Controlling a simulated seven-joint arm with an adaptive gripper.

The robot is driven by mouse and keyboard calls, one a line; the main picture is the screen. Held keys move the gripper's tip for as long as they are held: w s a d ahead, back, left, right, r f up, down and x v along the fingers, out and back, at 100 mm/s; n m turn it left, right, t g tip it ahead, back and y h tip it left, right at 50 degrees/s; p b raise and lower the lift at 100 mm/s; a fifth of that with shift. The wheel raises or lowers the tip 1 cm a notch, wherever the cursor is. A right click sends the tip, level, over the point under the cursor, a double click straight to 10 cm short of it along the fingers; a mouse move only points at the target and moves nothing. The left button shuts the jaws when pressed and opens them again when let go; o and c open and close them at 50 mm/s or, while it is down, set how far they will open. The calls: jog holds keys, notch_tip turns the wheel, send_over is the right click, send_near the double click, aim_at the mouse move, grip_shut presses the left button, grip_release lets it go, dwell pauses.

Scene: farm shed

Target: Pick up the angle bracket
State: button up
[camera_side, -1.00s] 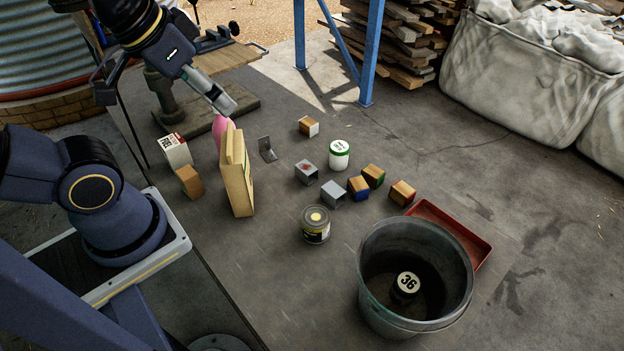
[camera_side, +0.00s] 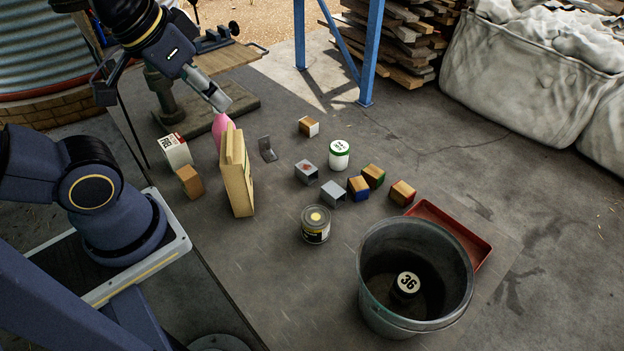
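The angle bracket (camera_side: 267,150) is a small grey metal L-shape. It stands on the dark work surface, just right of a tan upright box. My gripper (camera_side: 218,101) is at the upper left, raised above the surface and up and left of the bracket. Its silver end points down and right, and it is apart from the bracket. The finger opening cannot be made out from this side. Nothing is seen touching the bracket.
The tall tan box (camera_side: 238,175) and a pink object (camera_side: 219,128) stand close left of the bracket. A white-and-green tin (camera_side: 339,155), a grey block (camera_side: 306,172) and several other blocks lie to the right. A bucket (camera_side: 365,285) and red tray (camera_side: 478,243) are in front.

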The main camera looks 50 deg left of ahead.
jog(key=w+a+r+n, duration=0.3)
jog(key=w+r+n, duration=0.65)
jog(key=n, duration=0.65)
jog(key=w+a+f+n, duration=0.3)
jog(key=w+a+n, duration=0.1)
jog(key=w+n, duration=0.4)
jog(key=n+g, duration=0.6)
jog(key=n, duration=0.4)
send_over(264, 138)
notch_tip(264, 138, down, 40)
jog(key=shift+w+f, duration=0.1)
jog(key=shift+f, duration=2.95)
grip_shut()
